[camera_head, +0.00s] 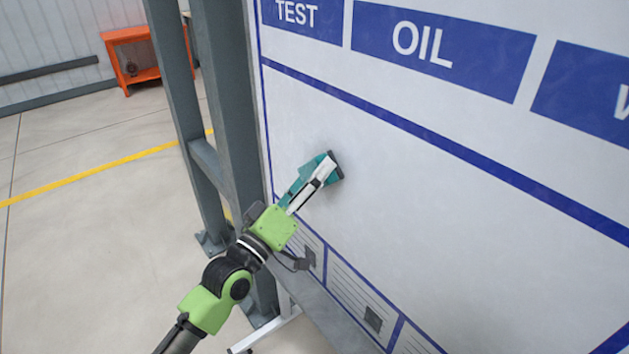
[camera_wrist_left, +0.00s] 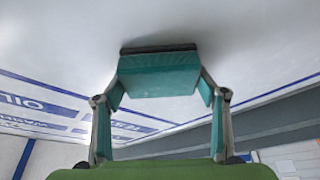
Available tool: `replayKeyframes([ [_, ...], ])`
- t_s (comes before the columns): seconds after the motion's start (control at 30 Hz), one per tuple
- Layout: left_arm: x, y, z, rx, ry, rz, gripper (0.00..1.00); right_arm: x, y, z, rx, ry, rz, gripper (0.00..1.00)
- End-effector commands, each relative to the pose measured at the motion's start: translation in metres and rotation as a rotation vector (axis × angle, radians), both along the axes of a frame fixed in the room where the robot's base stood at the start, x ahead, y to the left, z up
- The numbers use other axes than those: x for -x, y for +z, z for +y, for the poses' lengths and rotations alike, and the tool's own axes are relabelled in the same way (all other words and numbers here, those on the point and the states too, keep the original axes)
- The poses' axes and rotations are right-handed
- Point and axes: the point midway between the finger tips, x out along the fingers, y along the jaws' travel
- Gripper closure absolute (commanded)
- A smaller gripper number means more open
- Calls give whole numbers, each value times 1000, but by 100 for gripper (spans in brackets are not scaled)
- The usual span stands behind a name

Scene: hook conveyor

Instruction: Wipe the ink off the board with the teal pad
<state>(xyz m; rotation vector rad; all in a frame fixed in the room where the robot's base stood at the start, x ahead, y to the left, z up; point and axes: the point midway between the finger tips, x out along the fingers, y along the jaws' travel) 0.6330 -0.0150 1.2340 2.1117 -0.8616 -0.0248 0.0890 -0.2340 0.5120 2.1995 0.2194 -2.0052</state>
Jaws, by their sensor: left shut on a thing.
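The white board (camera_head: 430,190) stands upright, with blue lines and blue label bands along its top. My left gripper (camera_head: 325,170) is shut on the teal pad (camera_head: 338,166) near the board's left side. In the left wrist view the pad (camera_wrist_left: 158,80) sits between the two fingers, its dark front edge at the board face (camera_wrist_left: 250,40); it looks to be touching. No clear ink marks show on the bare board in either view. Whatever is behind the pad and gripper is hidden. My right gripper is not in view.
A grey steel post frame (camera_head: 228,110) stands at the board's left edge. Small printed panels (camera_head: 345,290) run along the board's lower part, above a grey ledge. An orange bench (camera_head: 130,45) stands far back left. The floor at left is clear, with a yellow line (camera_head: 100,170).

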Motion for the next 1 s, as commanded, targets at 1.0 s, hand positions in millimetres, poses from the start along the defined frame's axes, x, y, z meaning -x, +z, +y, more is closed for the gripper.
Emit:
replayKeyframes([
  [1.0,36,0,48,1,-1,0,52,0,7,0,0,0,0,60],
])
